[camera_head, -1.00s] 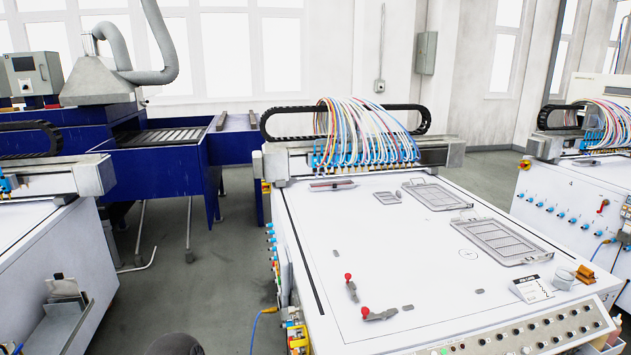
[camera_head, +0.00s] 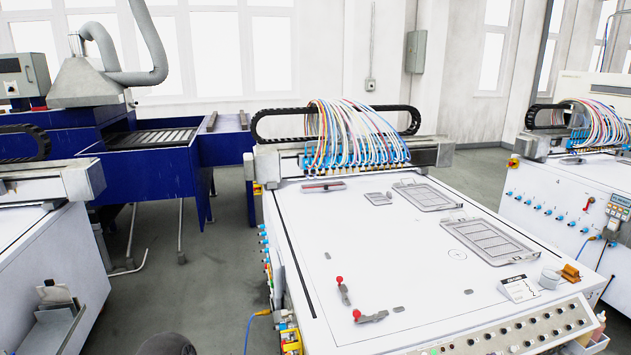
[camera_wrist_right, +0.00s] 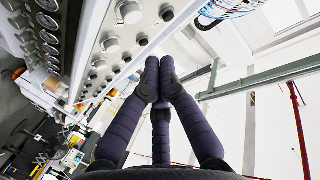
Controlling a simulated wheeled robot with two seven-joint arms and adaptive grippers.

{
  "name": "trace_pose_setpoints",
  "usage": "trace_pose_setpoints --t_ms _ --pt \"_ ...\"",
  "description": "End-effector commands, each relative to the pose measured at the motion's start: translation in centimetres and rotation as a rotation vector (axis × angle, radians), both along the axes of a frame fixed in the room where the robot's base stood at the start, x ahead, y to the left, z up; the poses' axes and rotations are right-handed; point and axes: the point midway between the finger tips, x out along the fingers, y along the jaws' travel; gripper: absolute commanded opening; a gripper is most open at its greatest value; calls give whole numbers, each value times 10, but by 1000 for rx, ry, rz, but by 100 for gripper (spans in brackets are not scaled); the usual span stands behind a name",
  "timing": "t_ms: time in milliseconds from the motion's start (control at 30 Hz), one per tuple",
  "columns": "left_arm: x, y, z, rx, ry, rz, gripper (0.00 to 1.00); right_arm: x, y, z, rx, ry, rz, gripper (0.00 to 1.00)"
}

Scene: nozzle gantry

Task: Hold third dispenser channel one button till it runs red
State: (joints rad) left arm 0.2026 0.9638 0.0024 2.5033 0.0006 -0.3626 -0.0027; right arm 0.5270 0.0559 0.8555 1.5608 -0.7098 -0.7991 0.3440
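The middle white gantry machine (camera_head: 390,235) has a sloped front control panel (camera_head: 478,338) with rows of small dark buttons and knobs. I cannot tell which button is the third dispenser's channel one, and I see none lit red. My left gripper is in neither view.
Coloured hoses (camera_head: 350,130) hang over the gantry. Another machine (camera_head: 565,195) stands right. Grey floor lies left of the middle machine.

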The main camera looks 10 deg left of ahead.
Motion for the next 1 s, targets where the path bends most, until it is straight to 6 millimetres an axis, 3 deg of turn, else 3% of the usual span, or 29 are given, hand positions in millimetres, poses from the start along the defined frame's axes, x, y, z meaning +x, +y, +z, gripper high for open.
trace_pose_setpoints --t_ms 233,633,767,1000 --pt "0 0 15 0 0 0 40 -11 -5 18 0 0 -1 0" --pt "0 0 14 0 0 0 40 -12 -1 10 8 16 1 0" --pt "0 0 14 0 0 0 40 -18 17 -23 45 100 3 0" --pt "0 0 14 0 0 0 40 -57 79 -122 144 383 15 0"
